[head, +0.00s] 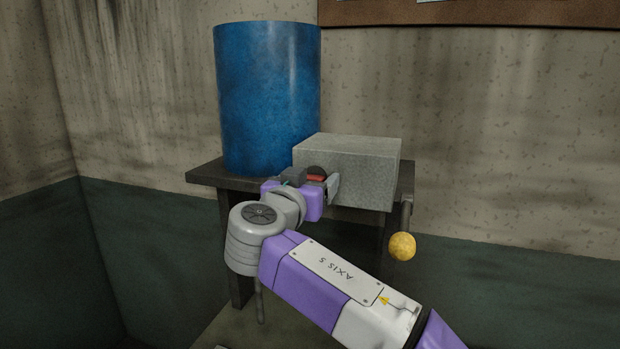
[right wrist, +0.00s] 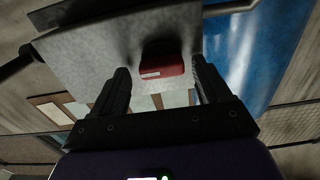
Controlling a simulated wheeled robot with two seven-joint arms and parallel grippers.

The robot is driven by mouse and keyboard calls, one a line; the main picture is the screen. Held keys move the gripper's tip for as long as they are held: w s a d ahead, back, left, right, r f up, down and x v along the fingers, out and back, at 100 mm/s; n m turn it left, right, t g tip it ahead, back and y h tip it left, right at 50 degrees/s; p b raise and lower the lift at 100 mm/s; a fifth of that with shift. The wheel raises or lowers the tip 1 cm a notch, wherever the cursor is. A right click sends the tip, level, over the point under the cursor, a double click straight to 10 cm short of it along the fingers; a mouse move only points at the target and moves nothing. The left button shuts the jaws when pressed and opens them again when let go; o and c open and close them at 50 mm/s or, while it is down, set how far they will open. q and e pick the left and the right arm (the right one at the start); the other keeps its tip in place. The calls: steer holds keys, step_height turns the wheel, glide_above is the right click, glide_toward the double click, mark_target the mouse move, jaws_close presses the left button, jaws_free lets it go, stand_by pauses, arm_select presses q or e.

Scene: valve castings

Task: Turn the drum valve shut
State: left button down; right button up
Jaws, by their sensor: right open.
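A tall blue drum (head: 268,95) stands upright on a dark table, and part of it shows in the right wrist view (right wrist: 262,50). A grey block-shaped casting (head: 362,165) sits beside it, with a flat grey face in the right wrist view (right wrist: 90,55). A small red piece (right wrist: 162,68) with a white label is at that face; I cannot tell for sure that it is the valve's handle. My right gripper (head: 317,182) is open in front of the casting. The red piece (head: 316,178) lies between its fingers in picture, contact unclear. My left gripper is out of view.
The dark table (head: 205,174) has a narrow top. Walls stand close behind and at the left. Open space lies right of the yellow ball.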

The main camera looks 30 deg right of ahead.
steer(key=shift+w+f, duration=0.1)
steer(key=shift+w, duration=0.2)
steer(key=shift+c, duration=1.3)
steer(key=c, duration=0.8)
steer(key=shift+n, duration=0.4)
steer(key=n+p, duration=0.1)
steer(key=n, duration=0.7)
steer(key=n+p, duration=0.1)
steer(key=n, duration=0.8)
steer(key=shift+w+a+f, duration=0.1)
steer(key=shift+a+f, duration=0.05)
steer(key=shift+f, duration=0.05)
steer(key=shift+n, duration=0.3)
